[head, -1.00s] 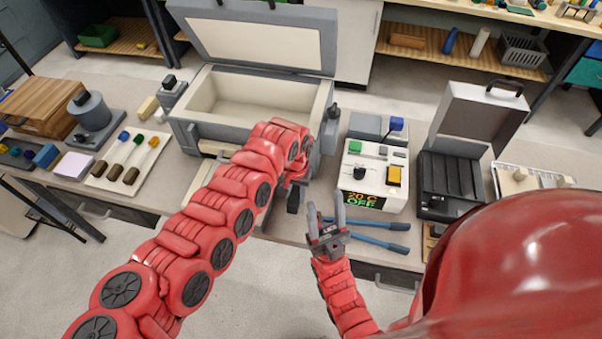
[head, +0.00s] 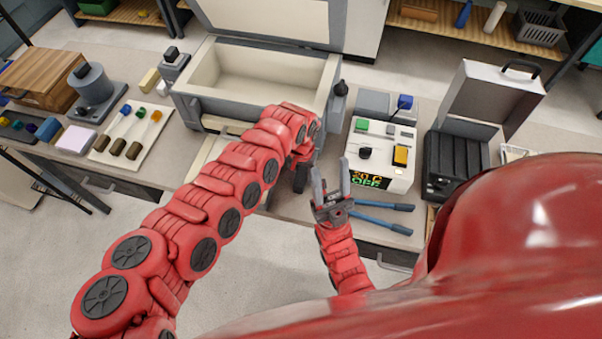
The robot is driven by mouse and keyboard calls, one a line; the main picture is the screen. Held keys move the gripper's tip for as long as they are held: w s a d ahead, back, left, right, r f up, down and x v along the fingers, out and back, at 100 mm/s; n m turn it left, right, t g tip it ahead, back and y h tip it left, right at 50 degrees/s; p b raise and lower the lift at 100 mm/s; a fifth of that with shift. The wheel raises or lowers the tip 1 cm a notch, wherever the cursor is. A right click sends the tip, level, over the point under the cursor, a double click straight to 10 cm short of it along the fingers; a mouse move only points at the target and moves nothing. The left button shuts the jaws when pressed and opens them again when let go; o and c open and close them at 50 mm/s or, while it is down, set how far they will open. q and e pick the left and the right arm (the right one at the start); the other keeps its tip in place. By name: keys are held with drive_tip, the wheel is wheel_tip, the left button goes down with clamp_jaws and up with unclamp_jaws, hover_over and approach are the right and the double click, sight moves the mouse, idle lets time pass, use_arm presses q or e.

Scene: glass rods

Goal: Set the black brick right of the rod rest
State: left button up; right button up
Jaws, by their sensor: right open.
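I cannot make out the black brick for certain; a dark block-like shape (head: 302,178) shows by the end of my left arm, and I cannot tell whether it is the brick or part of the gripper. My left gripper is mostly hidden behind its own red wrist, in front of the open grey chest. My right gripper (head: 330,168) is open and empty, its two grey fingers pointing away from me, left of the white control box. No rod rest is clearly recognisable. A white board (head: 112,152) at the left carries sticks with coloured and brown ends.
The open chest (head: 262,113) stands at the back. An open case (head: 462,150) with a black inside stands at the right. My red body covers the lower right.

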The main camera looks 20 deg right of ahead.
sight(301, 173)
use_arm(q)
drive_tip(key=shift+o, duration=0.4)
drive_tip(key=shift+r, duration=0.15)
drive_tip(key=shift+r+p, duration=0.3)
drive_tip(key=shift+p, duration=0.05)
drive_tip(key=shift+w+r+b, duration=0.1)
drive_tip(key=shift+r+b, duration=0.25)
wheel_tip(301, 173, up, 11)
drive_tip(key=b, duration=0.3)
